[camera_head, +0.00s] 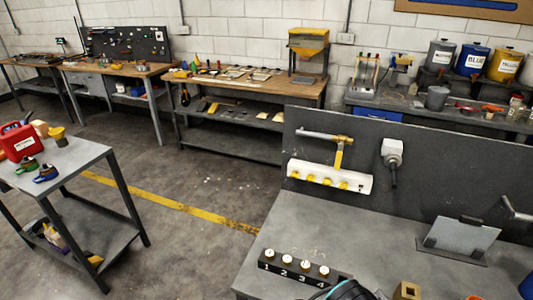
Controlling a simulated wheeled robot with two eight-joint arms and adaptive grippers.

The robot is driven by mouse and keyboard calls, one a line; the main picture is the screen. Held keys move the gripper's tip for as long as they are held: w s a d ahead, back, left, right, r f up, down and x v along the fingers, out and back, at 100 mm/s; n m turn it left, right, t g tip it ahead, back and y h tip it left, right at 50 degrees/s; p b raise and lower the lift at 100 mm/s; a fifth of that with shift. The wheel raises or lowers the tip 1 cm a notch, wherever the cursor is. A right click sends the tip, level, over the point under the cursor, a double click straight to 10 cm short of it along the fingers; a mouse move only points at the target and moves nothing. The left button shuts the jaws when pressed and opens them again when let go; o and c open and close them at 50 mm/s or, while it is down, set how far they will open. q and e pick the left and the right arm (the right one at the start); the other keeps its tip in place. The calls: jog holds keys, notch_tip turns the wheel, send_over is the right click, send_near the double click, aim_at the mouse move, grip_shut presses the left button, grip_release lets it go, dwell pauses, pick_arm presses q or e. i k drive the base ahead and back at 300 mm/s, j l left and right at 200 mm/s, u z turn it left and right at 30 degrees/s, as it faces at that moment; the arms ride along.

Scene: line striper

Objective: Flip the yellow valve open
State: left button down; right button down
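The yellow valve (339,150) sits on the dark upright panel at the back of the grey workbench. It is at the right end of a short horizontal metal pipe (314,134), and its yellow part hangs downward toward a white block with several yellow knobs (329,178). At this size I cannot tell whether the valve is open or closed. Neither of my grippers shows clearly in the head view, and nothing is touching the valve.
A grey socket with a dark plug (392,158) is right of the valve. A tilted grey plate (460,238) and a black numbered block (290,267) stand on the workbench (350,235). A grey cart (85,158) with a red can (20,141) is left; open floor lies between.

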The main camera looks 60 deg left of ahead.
aim_at(339, 155)
jog(key=u, duration=1.55)
